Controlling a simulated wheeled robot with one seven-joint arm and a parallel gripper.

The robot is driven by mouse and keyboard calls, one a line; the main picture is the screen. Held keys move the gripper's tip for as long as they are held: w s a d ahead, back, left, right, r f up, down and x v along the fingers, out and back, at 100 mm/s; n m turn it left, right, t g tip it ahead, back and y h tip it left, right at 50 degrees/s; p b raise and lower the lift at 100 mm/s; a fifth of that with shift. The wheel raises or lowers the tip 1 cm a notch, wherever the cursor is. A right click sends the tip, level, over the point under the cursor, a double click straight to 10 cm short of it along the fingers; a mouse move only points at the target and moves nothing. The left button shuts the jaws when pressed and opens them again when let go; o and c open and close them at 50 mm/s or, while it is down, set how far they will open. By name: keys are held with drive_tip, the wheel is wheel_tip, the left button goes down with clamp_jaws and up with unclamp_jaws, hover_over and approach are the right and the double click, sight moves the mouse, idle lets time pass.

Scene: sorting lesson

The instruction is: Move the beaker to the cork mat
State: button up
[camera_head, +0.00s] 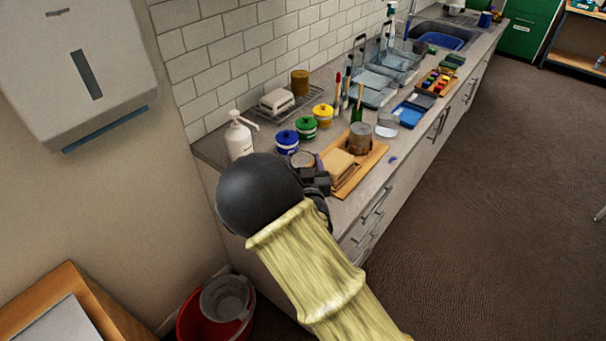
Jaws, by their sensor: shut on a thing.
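My gripper (318,178) is at the near end of the counter, seen from behind and partly hidden by my dark round wrist. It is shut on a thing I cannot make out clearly. A round tan-topped thing (302,159) shows just beyond the fingers; I cannot tell whether this is what is held. A clear-walled container with brown in it (360,138) stands upright on a wooden tray (372,160), right of the gripper. A clear, pale vessel (387,126) stands behind it. I cannot tell which of these is the beaker, and I cannot make out the cork mat for certain.
Tan blocks (338,164) lie on the tray beside the gripper. Blue (287,142), green (306,127) and yellow (323,115) pots and a white pump bottle (239,137) stand along the wall side. Brushes and a blue tray (412,112) are farther back. The counter's front edge is close.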

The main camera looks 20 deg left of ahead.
drive_tip(key=shift+f+p, duration=0.3)
drive_tip(key=shift+f, duration=1.75)
drive_tip(key=shift+w+d, duration=0.1)
drive_tip(key=shift+w, duration=0.05)
drive_tip(key=shift+f, duration=0.1)
drive_tip(key=o, duration=1.1)
drive_tip(key=shift+s, duration=0.25)
